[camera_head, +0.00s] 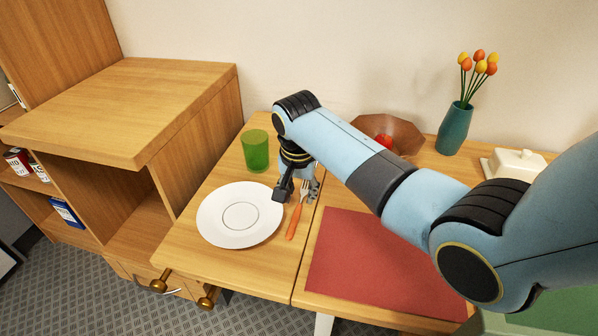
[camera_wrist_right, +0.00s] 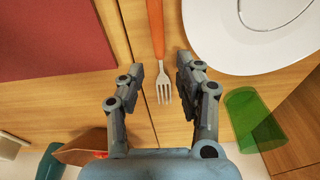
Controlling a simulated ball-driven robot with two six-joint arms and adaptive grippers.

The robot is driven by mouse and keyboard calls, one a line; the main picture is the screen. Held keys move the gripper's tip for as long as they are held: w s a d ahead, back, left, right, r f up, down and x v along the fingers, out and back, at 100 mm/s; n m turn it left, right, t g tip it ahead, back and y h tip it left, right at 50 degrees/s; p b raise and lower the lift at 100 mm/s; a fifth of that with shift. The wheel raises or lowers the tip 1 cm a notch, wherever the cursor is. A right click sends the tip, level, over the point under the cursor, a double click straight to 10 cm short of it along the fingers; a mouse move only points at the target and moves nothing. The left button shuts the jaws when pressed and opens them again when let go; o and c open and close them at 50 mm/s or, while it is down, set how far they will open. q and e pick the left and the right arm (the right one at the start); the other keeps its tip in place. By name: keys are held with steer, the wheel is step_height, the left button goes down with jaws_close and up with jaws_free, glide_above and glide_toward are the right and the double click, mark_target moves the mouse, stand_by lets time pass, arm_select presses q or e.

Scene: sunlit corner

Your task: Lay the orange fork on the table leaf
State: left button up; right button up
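The orange fork (camera_head: 293,222) has an orange handle and metal tines. It appears to lie on the wooden table leaf (camera_head: 190,262), between the white plate and the seam on its right. My right gripper (camera_head: 298,191) is over the tine end of the fork, pointing down. In the right wrist view the gripper (camera_wrist_right: 164,75) is open, with one finger on each side of the fork (camera_wrist_right: 157,35) and gaps showing between. Its exact height above the fork is hard to tell. My left gripper is not in view.
The white plate (camera_head: 214,222) is just left of the fork, and a green cup (camera_head: 256,150) stands behind it. A red mat (camera_head: 370,265) lies right of the seam. A brown bowl (camera_head: 405,135), teal vase (camera_head: 454,128) and white butter dish (camera_head: 516,163) stand at the back.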

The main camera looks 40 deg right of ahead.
mark_target(299, 213)
step_height(299, 213, up, 9)
steer(key=s+a+p, duration=0.1)
steer(key=shift+s, duration=0.15)
stand_by(0.5)
